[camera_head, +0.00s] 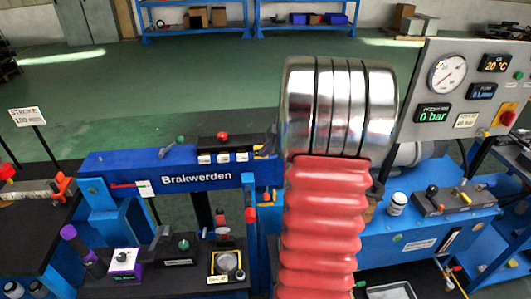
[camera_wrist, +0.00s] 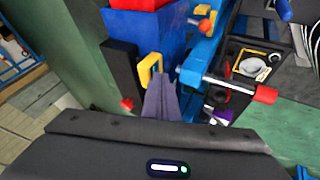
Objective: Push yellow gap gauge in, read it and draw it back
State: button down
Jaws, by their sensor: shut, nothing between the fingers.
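The yellow gap gauge shows in the wrist view as a small yellow loop-shaped handle (camera_wrist: 149,68) beside a black upright plate and a blue block. My gripper (camera_wrist: 160,82) is shut and empty, with its grey fingertips just below and right of the yellow handle. I cannot tell whether they touch it. In the head view my silver and red arm covers the middle right, and my gripper is hidden there. The blue beam marked "Brakwerden" (camera_head: 180,160) shows left of my arm. No gauge reading can be made out.
A grey panel (camera_head: 480,90) reading 0 bar stands right in the head view.

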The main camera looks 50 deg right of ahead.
jog(key=shift+w+d+r, duration=0.1)
jog(key=shift+w+d, duration=0.5)
jog(key=shift+w, duration=0.1)
jog(key=shift+d+r, duration=0.1)
jog(key=v, duration=1.3)
jog(key=shift+s+r, duration=0.15)
jog(key=shift+s, duration=0.25)
jog(key=shift+s+a, duration=0.1)
jog(key=shift+a, duration=0.15)
